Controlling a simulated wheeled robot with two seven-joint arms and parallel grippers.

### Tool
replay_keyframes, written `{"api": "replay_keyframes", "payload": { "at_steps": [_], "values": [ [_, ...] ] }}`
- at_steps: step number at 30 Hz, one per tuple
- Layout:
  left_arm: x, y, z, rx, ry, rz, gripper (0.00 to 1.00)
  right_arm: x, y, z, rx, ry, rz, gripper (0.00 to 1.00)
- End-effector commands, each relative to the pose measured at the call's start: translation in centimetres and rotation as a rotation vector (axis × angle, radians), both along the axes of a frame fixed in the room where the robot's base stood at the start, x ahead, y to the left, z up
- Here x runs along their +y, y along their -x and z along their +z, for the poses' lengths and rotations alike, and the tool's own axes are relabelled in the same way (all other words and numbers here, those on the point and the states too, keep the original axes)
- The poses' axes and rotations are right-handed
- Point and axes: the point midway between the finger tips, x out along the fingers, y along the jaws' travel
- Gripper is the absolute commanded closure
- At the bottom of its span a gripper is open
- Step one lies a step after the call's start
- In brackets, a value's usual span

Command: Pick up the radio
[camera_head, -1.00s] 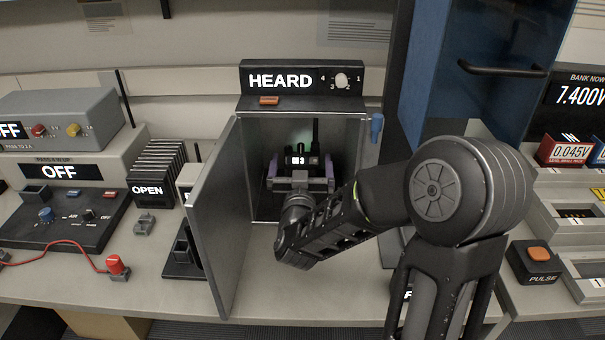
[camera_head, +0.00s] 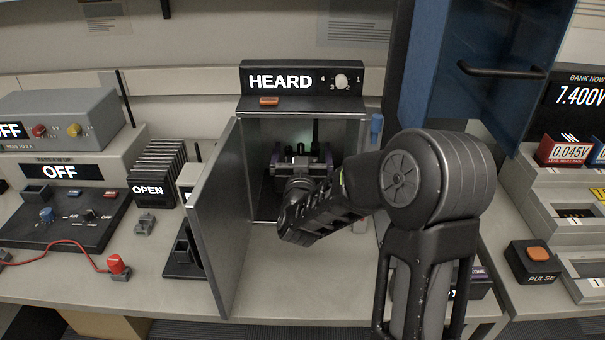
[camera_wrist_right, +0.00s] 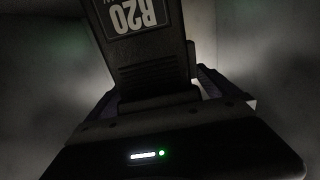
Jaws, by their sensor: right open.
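The radio (camera_head: 315,133) is a dark handset with an antenna, standing inside the open grey box under the HEARD sign. Most of it is hidden behind my right gripper in the head view. In the right wrist view the radio (camera_wrist_right: 145,35) shows as a dark body with an upside-down R20 label and a grille. My right gripper (camera_head: 302,160) is inside the box, open, with its purple-edged fingers on either side of the radio. Whether they touch it cannot be told. My left gripper is not in view.
The box's grey door (camera_head: 222,220) stands open on the left, close to my right arm. The HEARD panel (camera_head: 300,80) tops the box. A blue cabinet (camera_head: 485,80) stands to the right. A PULSE button box (camera_head: 533,262) sits on the right counter.

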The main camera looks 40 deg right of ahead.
Motion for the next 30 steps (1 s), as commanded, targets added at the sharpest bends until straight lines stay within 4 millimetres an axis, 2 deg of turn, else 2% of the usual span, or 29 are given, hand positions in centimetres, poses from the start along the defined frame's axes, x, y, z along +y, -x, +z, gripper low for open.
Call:
{"api": "replay_keyframes", "payload": {
  "at_steps": [2,5,30],
  "values": [
    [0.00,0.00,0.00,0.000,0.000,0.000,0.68,0.01,0.01,0.00,0.000,0.000,0.000,0.02],
    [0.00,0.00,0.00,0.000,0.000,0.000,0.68,0.01,0.01,0.00,0.000,0.000,0.000,0.09],
    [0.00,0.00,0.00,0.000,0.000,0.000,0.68,0.01,0.00,0.00,0.000,0.000,0.000,0.78]
  ]
}}
